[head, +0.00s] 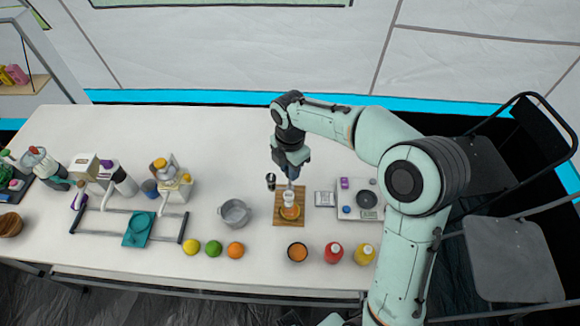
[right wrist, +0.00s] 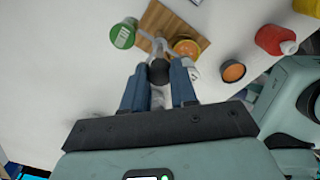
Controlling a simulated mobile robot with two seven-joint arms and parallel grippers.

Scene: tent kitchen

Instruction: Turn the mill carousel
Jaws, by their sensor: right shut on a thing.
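The mill carousel (head: 289,203) stands on a wooden board (head: 279,219) in the middle of the table. In the right wrist view its grey arms carry a green-topped mill (right wrist: 123,36) and an orange-topped one (right wrist: 187,48), with a whitish part beside my finger. My right gripper (head: 291,177) reaches down to the carousel from above. In the right wrist view its blue fingers are shut on the carousel's dark round knob (right wrist: 158,72). The gripper hides part of the carousel in both views. My left gripper is not in view.
An orange-filled bowl (head: 297,252), a red bottle (head: 333,252) and a yellow bottle (head: 364,253) stand in front. A white appliance (head: 350,212) is at right.

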